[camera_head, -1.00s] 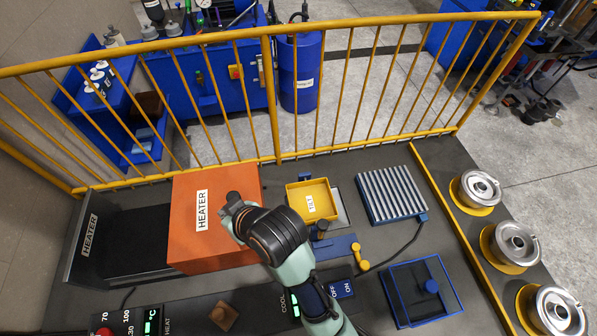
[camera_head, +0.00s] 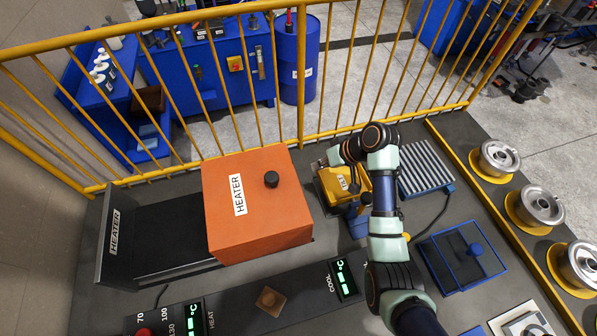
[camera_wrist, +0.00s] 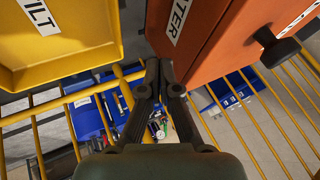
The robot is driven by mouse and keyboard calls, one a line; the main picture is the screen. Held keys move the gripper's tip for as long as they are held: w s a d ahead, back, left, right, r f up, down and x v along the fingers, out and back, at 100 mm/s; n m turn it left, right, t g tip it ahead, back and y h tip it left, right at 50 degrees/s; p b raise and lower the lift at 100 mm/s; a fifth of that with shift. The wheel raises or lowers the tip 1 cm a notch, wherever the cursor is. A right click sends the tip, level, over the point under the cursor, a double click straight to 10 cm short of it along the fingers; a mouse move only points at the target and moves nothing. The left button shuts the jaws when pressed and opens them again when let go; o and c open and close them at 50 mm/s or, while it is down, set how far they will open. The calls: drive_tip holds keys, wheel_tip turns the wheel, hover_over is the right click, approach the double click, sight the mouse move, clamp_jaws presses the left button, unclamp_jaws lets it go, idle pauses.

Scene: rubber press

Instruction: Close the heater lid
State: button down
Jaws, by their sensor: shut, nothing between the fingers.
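The heater lid (camera_head: 225,185) is an orange box with a HEATER label and a dark knob (camera_head: 271,180) on top. It stands over the right part of the dark heater base (camera_head: 165,235), whose left part lies bare. In the wrist view the orange lid (camera_wrist: 215,30) fills the upper right. My gripper (camera_wrist: 158,68) is shut and empty, pointing down the gap between the lid and the yellow TILT tray. In the head view my wrist is just right of the lid, and the fingertips are hard to make out. Contact with the lid cannot be told.
The yellow TILT tray (camera_wrist: 75,35) is on the other side of my fingers, partly hidden by my arm in the head view. A ribbed rack (camera_head: 425,168) and a blue-framed box (camera_head: 462,255) stand further right. A yellow railing (camera_head: 150,172) runs behind the heater.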

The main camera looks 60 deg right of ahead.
drive_tip(key=b+x, duration=0.2)
drive_tip(key=x, duration=0.7)
drive_tip(key=shift+f+b, duration=0.2)
drive_tip(key=shift+b, duration=0.15)
drive_tip(key=shift+w, duration=0.15)
